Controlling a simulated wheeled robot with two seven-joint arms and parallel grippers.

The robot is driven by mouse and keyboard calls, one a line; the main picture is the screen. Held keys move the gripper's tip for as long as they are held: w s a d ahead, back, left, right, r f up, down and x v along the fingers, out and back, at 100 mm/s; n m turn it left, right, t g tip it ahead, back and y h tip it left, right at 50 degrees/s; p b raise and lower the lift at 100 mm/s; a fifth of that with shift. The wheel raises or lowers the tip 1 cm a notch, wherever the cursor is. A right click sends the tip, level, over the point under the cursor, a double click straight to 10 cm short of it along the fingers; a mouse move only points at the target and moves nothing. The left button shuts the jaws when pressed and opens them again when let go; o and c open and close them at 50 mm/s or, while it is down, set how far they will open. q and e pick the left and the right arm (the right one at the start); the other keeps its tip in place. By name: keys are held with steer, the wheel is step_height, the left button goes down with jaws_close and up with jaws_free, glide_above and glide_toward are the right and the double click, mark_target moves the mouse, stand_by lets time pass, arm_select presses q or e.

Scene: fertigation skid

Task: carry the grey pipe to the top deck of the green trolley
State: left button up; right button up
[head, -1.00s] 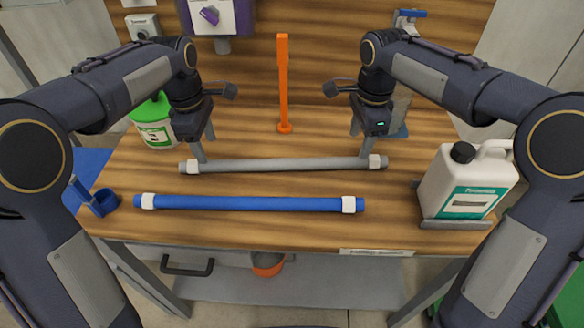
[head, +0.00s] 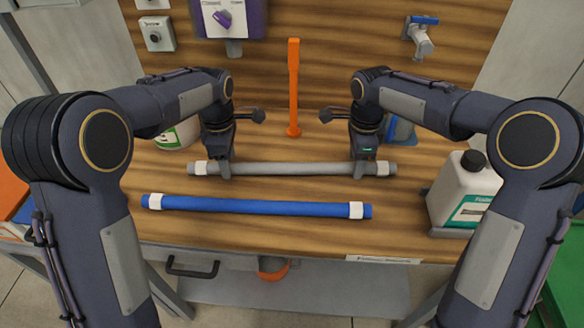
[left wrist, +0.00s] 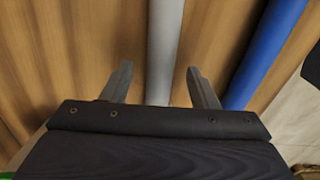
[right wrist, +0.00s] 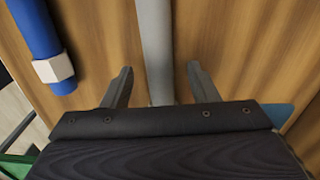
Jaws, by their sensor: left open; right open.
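In the left wrist view the pipe (left wrist: 165,40) runs between the spread fingers (left wrist: 158,70). In the right wrist view the pipe (right wrist: 155,40) likewise runs between the fingers (right wrist: 160,70). A green surface (head: 565,275) shows at the right edge, partly behind my arm; I cannot tell its deck.
A blue pipe (head: 260,206) lies parallel in front of the grey one. An orange upright tool (head: 293,90) stands behind. A white jug (head: 460,190) stands at the right, and a white-and-green tub (head: 178,135) at the back left, partly hidden. The bench front is mostly clear.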

arm_select(q)
steer(key=shift+f, duration=0.95)
arm_select(e)
steer(key=shift+f, duration=0.95)
arm_select(q)
jaws_close()
arm_select(e)
jaws_close()
arm_select(q)
steer(key=shift+r, duration=0.1)
arm_select(e)
steer(key=shift+r, duration=0.1)
